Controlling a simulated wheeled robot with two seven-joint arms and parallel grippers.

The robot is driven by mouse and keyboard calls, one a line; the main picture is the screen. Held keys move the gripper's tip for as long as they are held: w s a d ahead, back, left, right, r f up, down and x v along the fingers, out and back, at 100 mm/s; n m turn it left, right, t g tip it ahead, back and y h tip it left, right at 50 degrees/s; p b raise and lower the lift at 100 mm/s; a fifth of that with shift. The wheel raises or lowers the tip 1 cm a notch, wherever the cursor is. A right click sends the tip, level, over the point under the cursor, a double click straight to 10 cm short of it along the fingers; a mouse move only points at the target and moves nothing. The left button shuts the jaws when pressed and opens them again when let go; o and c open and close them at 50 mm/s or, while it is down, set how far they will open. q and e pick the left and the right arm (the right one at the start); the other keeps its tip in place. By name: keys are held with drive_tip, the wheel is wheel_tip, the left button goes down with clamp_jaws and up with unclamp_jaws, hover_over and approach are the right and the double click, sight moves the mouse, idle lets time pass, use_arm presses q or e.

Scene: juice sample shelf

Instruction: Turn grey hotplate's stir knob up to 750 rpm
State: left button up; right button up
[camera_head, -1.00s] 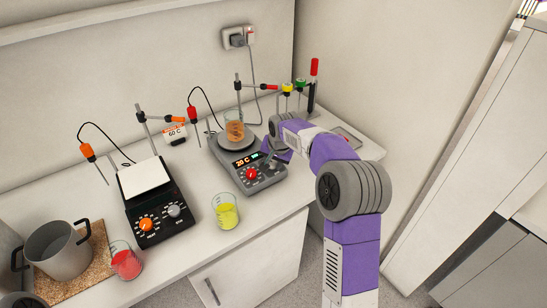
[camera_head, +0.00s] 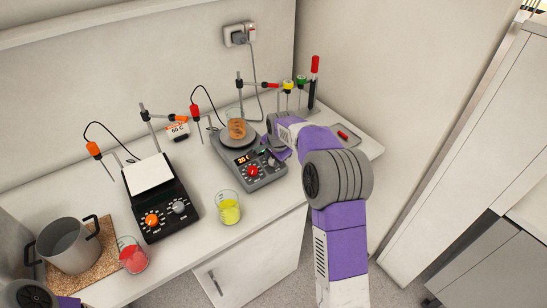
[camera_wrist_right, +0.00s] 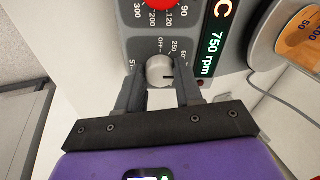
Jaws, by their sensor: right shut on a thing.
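The grey hotplate (camera_head: 262,183) stands on the bench with a beaker of orange liquid (camera_head: 236,129) on its round plate. Its red heat knob (camera_head: 253,171) is clear of my arm. My right gripper (camera_wrist_right: 160,88) is shut on the pale grey stir knob (camera_wrist_right: 159,70), one finger on each side. In the right wrist view the green display (camera_wrist_right: 212,42) reads 750 rpm. The knob's dark pointer line faces right in that view. In the head view my gripper and wrist largely cover the stir knob. My left gripper is not in view.
A black hotplate (camera_head: 157,223) with an orange knob stands to the left. A beaker of yellow liquid (camera_head: 229,209) is in front, and a beaker of red liquid (camera_head: 133,258) stands near a steel pot (camera_head: 70,250). Capped tubes (camera_head: 301,90) stand behind my right arm.

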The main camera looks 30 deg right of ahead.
drive_tip(key=o, duration=1)
drive_tip(key=shift+o, duration=0.2)
drive_tip(key=p+v, duration=0.1)
drive_tip(key=v, duration=0.6)
drive_tip(key=shift+r, duration=0.25)
